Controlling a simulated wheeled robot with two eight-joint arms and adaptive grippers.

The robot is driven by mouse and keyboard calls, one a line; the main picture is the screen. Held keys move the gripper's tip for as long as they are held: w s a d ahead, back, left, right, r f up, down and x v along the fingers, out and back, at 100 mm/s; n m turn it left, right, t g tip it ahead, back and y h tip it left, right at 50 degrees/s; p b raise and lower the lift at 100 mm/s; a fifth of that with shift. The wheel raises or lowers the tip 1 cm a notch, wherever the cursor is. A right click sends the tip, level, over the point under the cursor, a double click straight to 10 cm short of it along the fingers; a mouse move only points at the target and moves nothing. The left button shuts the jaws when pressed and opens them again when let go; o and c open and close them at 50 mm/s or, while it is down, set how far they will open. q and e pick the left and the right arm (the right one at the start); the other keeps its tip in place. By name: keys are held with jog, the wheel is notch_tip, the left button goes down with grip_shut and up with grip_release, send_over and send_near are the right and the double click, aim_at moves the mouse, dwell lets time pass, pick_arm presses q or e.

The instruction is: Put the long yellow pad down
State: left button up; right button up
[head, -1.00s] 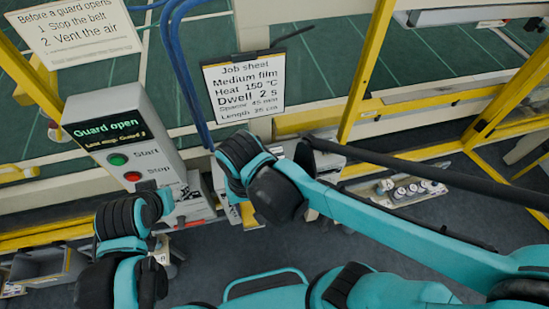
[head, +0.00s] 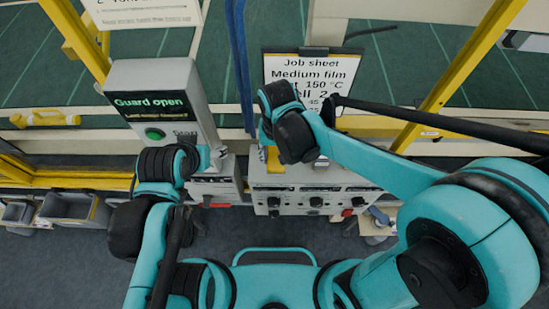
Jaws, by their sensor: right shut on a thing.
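My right gripper (head: 270,151) is mostly hidden behind its own dark wrist, in front of the lower left of the job sheet. A small yellow piece (head: 273,161) shows just below that wrist, apparently the end of the long yellow pad, in the shut gripper; the rest is hidden. It is above the grey control box, and I cannot tell whether it touches anything. My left gripper (head: 207,158) is at the lower right of the guard panel, mostly hidden by its wrist; its jaws cannot be made out.
The guard panel (head: 155,82) reads "Guard open". The job sheet (head: 305,66) hangs right of it. A grey box with knobs (head: 315,203) stands below. A yellow-and-white roll (head: 45,119) lies on the left ledge. Grey bins (head: 75,208) are at left; yellow posts (head: 470,55) frame the guard.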

aim_at(276, 159)
jog(key=shift+w+a+f, duration=0.15)
jog(key=shift+w+f, duration=0.35)
jog(key=shift+w, duration=0.25)
jog(key=shift+w+f, duration=0.1)
jog(key=shift+w, duration=0.15)
jog(key=shift+f, duration=0.2)
notch_tip(276, 159, down, 4)
jog(key=shift+r+b, duration=0.1)
jog(key=shift+b, duration=0.4)
jog(key=o, duration=1)
